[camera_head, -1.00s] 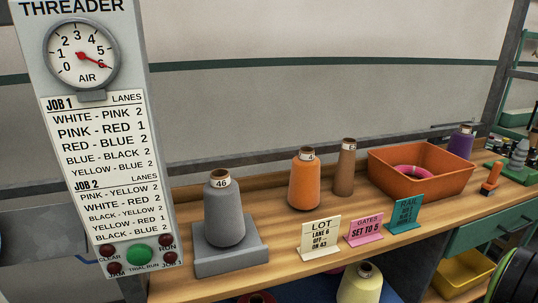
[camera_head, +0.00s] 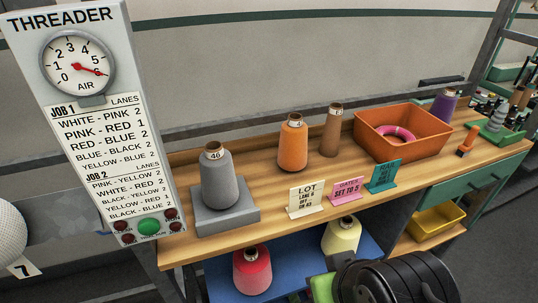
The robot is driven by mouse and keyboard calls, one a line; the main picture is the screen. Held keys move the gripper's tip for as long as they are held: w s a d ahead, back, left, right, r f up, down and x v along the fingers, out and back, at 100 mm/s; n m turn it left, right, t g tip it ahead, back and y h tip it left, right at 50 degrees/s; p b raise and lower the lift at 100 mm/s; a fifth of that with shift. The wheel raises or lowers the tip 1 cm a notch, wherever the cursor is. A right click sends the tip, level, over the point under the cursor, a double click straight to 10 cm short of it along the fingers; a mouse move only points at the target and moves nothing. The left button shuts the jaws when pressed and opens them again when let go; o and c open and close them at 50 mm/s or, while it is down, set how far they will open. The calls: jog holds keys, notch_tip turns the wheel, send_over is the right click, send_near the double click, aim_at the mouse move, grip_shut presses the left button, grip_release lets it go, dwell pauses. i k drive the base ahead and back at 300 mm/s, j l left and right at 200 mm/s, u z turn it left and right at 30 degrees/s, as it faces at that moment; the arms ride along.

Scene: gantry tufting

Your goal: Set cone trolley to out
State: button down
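A low blue surface (camera_head: 292,267) shows under the bench and bears cones of yarn; it may be the cone trolley, but its handle and wheels are not visible. A red cone (camera_head: 252,270) stands at its left, a pale yellow cone (camera_head: 341,235) farther back, and part of a bright green thing (camera_head: 321,288) shows at the bottom edge. The blue surface lies at least partly beneath the bench top. A large black rounded part, probably mine, covers its right side.
The wooden bench (camera_head: 235,233) carries a grey cone (camera_head: 219,178), an orange cone (camera_head: 292,146), a brown cone (camera_head: 331,132), an orange bin (camera_head: 405,147) and small signs. The threader panel (camera_head: 100,130) stands at left. A yellow bin (camera_head: 434,219) sits under the bench at right.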

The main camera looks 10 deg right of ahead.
aim_at(297, 256)
jog(key=k+l+z, duration=0.1)
jog(key=l+z, duration=0.15)
jog(key=k+j+z, duration=0.25)
jog(key=j, duration=0.15)
jog(key=j+z, duration=0.25)
jog(key=k+j+z, duration=0.2)
jog(key=j, duration=0.25)
